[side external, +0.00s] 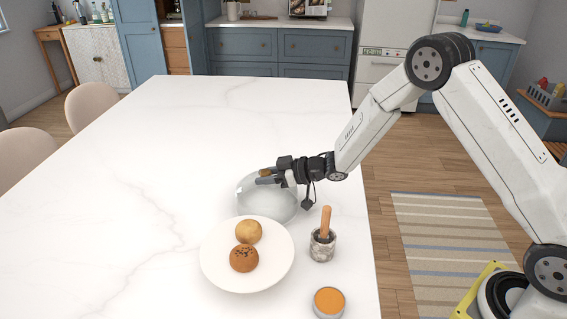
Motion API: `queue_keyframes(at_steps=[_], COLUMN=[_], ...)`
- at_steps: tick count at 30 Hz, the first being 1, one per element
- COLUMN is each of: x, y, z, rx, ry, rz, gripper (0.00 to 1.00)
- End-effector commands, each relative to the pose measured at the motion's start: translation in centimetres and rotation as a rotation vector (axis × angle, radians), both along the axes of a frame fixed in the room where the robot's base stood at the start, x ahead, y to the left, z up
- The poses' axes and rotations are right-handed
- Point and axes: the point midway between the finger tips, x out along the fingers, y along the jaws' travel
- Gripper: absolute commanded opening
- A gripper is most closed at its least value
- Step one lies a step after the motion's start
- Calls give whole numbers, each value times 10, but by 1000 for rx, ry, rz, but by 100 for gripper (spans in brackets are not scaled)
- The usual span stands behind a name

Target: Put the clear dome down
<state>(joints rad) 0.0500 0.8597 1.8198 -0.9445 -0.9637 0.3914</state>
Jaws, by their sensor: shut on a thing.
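The clear dome (268,205) is see-through and has a wooden knob (266,172) on top. It is low over the white marble table, behind the plate. I cannot tell whether its rim touches the table. My gripper (268,176) is shut on the dome's knob, reaching in from the right. The white plate (217,268) lies in front of the dome and holds a plain bun (248,232) and a darker seeded bun (244,258), both uncovered.
A stone mortar (322,246) with a wooden-handled pestle stands right of the plate. A round tin with orange contents (329,302) sits near the front right. The table (130,190) is clear to the left and at the back. Its right edge is close to the dome.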

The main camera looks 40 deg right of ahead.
Motion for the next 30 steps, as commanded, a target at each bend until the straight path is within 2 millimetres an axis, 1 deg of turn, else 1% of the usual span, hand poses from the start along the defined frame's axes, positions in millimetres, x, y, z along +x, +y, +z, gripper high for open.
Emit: queue_keyframes(at_steps=[1, 2, 3, 4, 14, 18, 23, 30], x=[0, 0, 0, 0, 0, 0, -8, -31], y=[0, 0, 0, 0, 0, 0, -9, -29], z=[0, 0, 0, 0, 0, 3, 7, 16], rx=[0, 0, 0, 0, 0, 0, 1, 1], ry=[0, 0, 0, 0, 0, -1, -1, -1], rz=[0, 0, 0, 0, 0, 0, -3, -3], gripper=[45, 54, 67, 74, 74, 74, 74, 74])
